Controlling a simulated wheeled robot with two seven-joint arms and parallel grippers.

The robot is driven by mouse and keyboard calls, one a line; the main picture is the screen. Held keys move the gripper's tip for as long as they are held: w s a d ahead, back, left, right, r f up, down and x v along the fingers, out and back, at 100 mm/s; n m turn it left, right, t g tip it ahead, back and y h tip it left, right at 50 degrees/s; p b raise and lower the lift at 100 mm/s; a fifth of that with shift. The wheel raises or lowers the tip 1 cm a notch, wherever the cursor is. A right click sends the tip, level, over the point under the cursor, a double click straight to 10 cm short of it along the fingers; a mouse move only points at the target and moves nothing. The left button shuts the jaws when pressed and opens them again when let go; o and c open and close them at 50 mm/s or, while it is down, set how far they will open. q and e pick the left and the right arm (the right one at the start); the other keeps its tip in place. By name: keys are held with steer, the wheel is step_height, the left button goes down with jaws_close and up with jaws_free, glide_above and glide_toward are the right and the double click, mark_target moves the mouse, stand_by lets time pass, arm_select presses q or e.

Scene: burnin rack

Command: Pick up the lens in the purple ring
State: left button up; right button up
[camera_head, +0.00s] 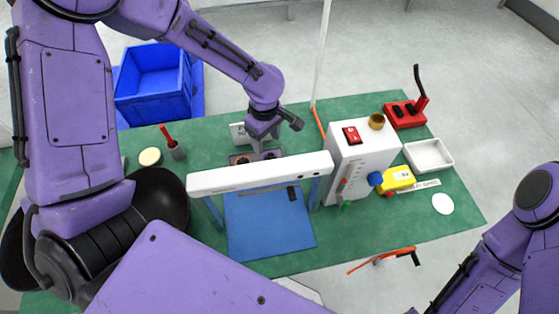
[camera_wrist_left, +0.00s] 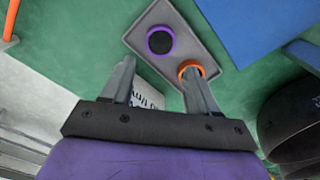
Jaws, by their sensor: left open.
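The lens in the purple ring (camera_wrist_left: 160,40) is a dark disc lying in a small grey tray (camera_wrist_left: 192,42) in the left wrist view. A lens in an orange ring (camera_wrist_left: 190,69) lies in the same tray, nearer my fingers. My left gripper (camera_wrist_left: 158,68) is open and empty, with its right fingertip over the orange ring and its left fingertip beside the tray. The purple ring lies beyond the fingertips, between their lines. In the head view my left gripper (camera_head: 262,143) is above the tray, which is partly hidden by a white crossbar. My right gripper is out of view.
The white crossbar (camera_head: 260,174) stands in front of the tray, over a blue mat (camera_head: 270,225). A white device (camera_head: 358,155) with a red switch stands to the right. A printed label card (camera_wrist_left: 148,93) lies by the tray. A blue crate (camera_head: 152,85) is behind left.

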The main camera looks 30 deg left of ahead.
mark_target(269, 157)
arm_select(q)
steer(key=f, duration=0.4)
steer(key=f+p, duration=0.1)
steer(key=f, duration=0.1)
steer(key=shift+d+f, duration=0.2)
steer(key=shift+d, duration=0.05)
steer(key=shift+w+a+f, duration=0.1)
steer(key=shift+f, duration=0.4)
steer(key=c, duration=0.8)
